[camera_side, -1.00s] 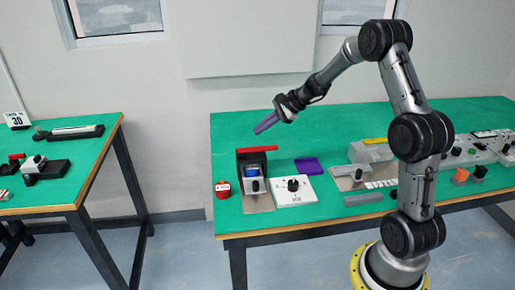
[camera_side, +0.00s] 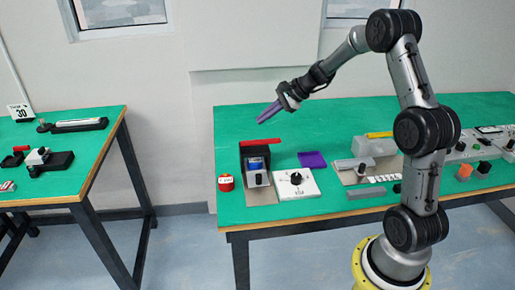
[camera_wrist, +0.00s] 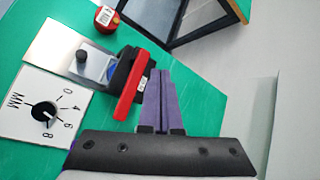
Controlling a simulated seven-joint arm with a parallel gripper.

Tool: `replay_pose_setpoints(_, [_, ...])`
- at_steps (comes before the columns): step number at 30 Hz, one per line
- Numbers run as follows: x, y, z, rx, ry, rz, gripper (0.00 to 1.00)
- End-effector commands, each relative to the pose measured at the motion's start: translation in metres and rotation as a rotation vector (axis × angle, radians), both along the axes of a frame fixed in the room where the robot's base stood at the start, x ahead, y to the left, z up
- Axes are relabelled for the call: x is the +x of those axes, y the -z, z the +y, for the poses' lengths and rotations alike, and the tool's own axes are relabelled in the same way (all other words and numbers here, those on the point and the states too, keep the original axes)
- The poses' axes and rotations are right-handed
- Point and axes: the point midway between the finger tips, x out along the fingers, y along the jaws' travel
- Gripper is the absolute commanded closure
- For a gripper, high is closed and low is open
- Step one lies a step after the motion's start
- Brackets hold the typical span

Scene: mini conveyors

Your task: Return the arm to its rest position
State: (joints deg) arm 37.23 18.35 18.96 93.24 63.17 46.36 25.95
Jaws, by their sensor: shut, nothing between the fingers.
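My gripper (camera_side: 268,112) is in the air above the back left of the green table in the side view, its purple fingers pointing down and to the left. In the wrist view, the purple fingers of my gripper (camera_wrist: 161,92) lie together with nothing between them. The arm is bent at its upper joints, with the forearm sloping down to the left. The gripper is apart from everything on the table.
Below the gripper stands a dark box with a red bar (camera_side: 261,142), beside a white dial plate (camera_side: 294,184) and a red round object (camera_side: 226,183). A purple tray (camera_side: 312,160) lies behind. The left table (camera_side: 80,147) stands apart. Air around the gripper is free.

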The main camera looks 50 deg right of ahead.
Motion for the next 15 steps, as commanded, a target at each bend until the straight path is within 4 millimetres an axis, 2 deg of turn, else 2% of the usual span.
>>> replay_pose_setpoints(2, [0.006,-0.013,0.014,-0.014,-0.029,-0.021,1.0])
replay_pose_setpoints(4, [0.011,-0.037,0.031,-0.042,-0.064,-0.06,1.0])
replay_pose_setpoints(7, [0.006,-0.081,0.075,-0.101,-0.153,-0.119,1.0])
replay_pose_setpoints(9, [-0.01,-0.109,0.112,-0.167,-0.245,-0.153,1.0])
replay_pose_setpoints(11, [-0.029,-0.128,0.141,-0.232,-0.333,-0.178,1.0])
replay_pose_setpoints(15, [-0.087,-0.155,0.195,-0.407,-0.547,-0.228,1.0])
